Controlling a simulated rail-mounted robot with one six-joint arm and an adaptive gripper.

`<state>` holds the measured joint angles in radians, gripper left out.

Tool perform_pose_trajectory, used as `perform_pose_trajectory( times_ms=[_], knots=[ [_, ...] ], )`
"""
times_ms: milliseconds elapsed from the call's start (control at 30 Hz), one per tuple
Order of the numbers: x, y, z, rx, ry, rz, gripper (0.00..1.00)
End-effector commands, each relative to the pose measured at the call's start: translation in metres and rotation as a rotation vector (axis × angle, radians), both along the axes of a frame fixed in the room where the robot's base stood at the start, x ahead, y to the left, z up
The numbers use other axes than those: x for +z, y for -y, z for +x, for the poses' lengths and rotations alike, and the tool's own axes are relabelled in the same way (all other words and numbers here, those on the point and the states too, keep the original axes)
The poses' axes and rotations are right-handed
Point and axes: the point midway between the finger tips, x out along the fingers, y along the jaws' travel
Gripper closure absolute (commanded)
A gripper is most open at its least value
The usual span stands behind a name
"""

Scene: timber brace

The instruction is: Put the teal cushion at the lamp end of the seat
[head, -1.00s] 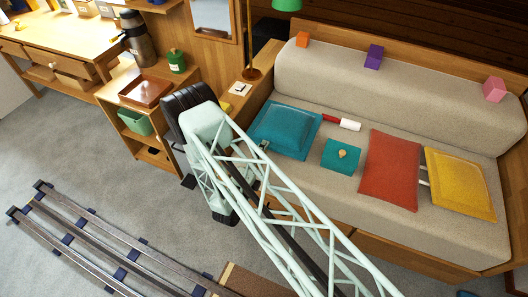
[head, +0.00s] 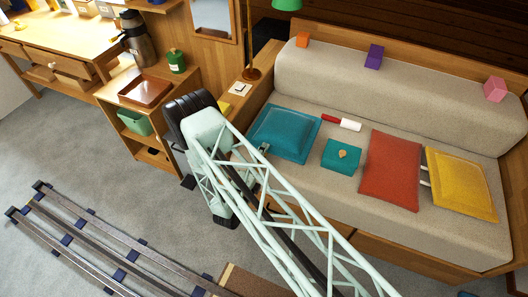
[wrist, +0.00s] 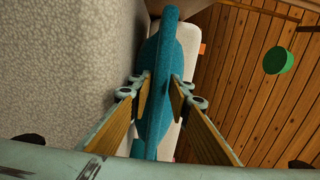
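The teal cushion (head: 287,133) lies nearly flat at the left end of the seat (head: 335,192), the end nearest the lamp (head: 252,72). In the wrist view the cushion (wrist: 160,70) shows edge-on between the two fingers of my gripper (wrist: 161,88), with a pad against each face. My gripper (head: 264,149) is shut on the cushion's near-left edge in the head view. Whether the cushion's underside fully rests on the seat is hard to tell.
A teal box (head: 341,157), a red-and-white roller-like item (head: 341,123), a red cushion (head: 391,170) and a yellow cushion (head: 461,184) lie to the right on the seat. Small blocks, including a purple one (head: 374,56), stand on the backrest. A small cabinet (head: 150,118) stands left.

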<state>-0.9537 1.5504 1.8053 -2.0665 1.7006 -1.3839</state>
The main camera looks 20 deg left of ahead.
Motion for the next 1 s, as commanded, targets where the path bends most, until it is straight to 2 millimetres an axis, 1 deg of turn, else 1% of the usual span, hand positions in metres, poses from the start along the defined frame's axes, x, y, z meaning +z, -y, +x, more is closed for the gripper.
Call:
perform_pose_trajectory(
  times_ms=[367,567,1000],
  knots=[
    [0.003,-0.001,-0.002,0.001,0.0,-0.001,0.82],
    [0.003,-0.003,-0.017,0.002,-0.001,-0.001,0.82],
    [0.002,-0.007,-0.064,0.002,0.0,-0.002,0.82]
  ],
)
